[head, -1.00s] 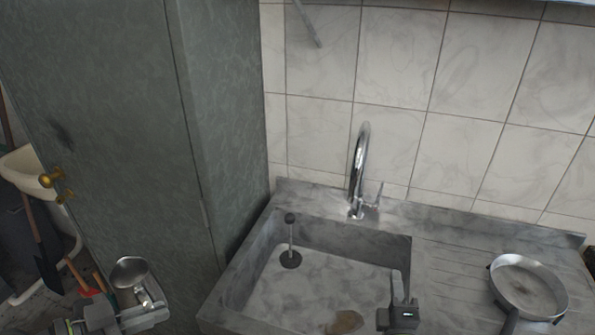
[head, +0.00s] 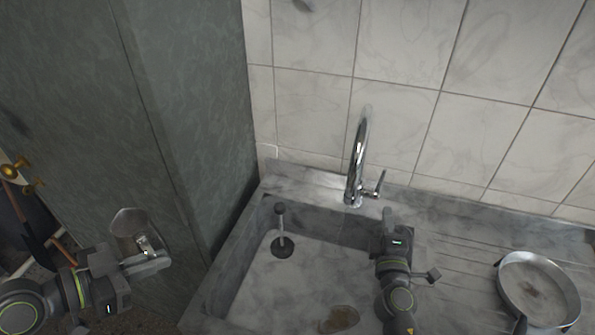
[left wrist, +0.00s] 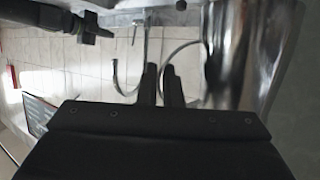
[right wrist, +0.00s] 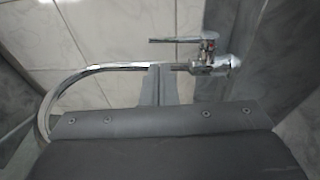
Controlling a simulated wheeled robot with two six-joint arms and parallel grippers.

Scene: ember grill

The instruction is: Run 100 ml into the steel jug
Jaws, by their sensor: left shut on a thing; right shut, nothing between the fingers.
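The steel jug (head: 126,226) is at the left of the head view, in front of the cabinet and left of the sink. My left gripper (head: 148,256) is shut on it at its handle side. The jug's shiny wall (left wrist: 245,50) fills the upper right of the left wrist view; its contents cannot be made out. The chrome tap (head: 357,160) stands behind the sink, with its lever (head: 379,184) on its right; no water shows at the spout. My right gripper (head: 387,217) is shut and empty, in front of and below the lever. The right wrist view shows the lever (right wrist: 172,40) beyond the fingers.
The stone sink (head: 237,262) holds an upright dark plunger-like plug (head: 281,232) and a brownish patch or object (head: 340,319). A round pan (head: 538,287) stands on the ribbed drainboard at right. A tall grey-green cabinet (head: 205,110) rises left of the sink.

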